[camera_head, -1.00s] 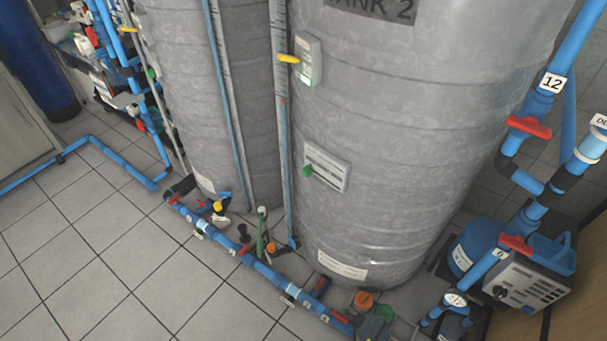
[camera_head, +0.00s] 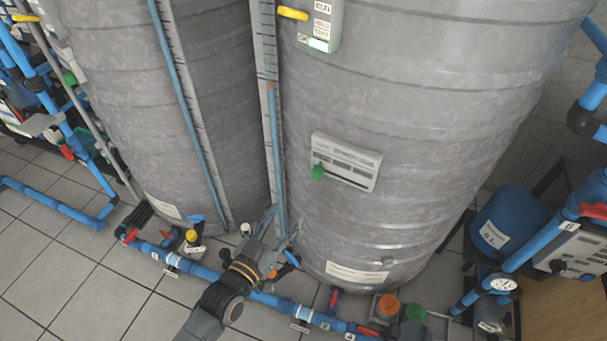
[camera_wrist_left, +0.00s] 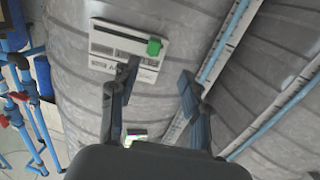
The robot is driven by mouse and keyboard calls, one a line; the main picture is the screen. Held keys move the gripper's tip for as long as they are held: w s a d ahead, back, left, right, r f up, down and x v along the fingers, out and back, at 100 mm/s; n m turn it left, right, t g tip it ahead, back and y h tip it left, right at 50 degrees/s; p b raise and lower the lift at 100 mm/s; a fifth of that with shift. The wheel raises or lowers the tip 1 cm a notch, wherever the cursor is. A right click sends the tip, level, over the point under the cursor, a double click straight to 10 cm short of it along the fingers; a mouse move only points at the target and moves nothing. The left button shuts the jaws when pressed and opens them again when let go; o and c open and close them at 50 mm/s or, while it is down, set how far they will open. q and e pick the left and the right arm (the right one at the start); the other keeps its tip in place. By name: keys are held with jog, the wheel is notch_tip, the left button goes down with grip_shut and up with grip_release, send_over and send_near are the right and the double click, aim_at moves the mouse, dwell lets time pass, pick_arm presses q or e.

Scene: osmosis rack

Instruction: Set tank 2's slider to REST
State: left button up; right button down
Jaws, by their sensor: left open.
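Tank 2 (camera_head: 420,110) is the large grey tank at the right in the head view. Its slider panel (camera_head: 350,168) is a pale plate on the tank's lower front with a green slider knob (camera_head: 318,172) at its left end. In the left wrist view the panel (camera_wrist_left: 107,58) appears turned over, with the green knob (camera_wrist_left: 154,47) at its right end. My left gripper (camera_head: 284,232) is open below and left of the panel in the head view. Its two fingers (camera_wrist_left: 158,85) show in the wrist view, apart from the knob. My right gripper is out of view.
A box with a yellow handle (camera_head: 293,13) is mounted higher on tank 2. Blue pipes (camera_head: 205,272) with valves run along the floor before the tanks. A blue vessel (camera_head: 505,222) and a control box stand at the right. A second grey tank (camera_head: 130,110) stands left.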

aim_at(315, 176)
pick_arm(q)
jog(key=x, duration=0.4)
jog(key=r+x, duration=0.1)
jog(key=x, duration=0.4)
jog(key=r+x, duration=0.1)
jog(key=x, duration=0.4)
jog(key=shift+s+d, duration=0.1)
jog(key=shift+d, duration=0.15)
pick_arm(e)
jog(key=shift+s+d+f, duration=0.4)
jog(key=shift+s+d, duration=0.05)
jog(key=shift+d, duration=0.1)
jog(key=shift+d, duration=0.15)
pick_arm(q)
grip_shut()
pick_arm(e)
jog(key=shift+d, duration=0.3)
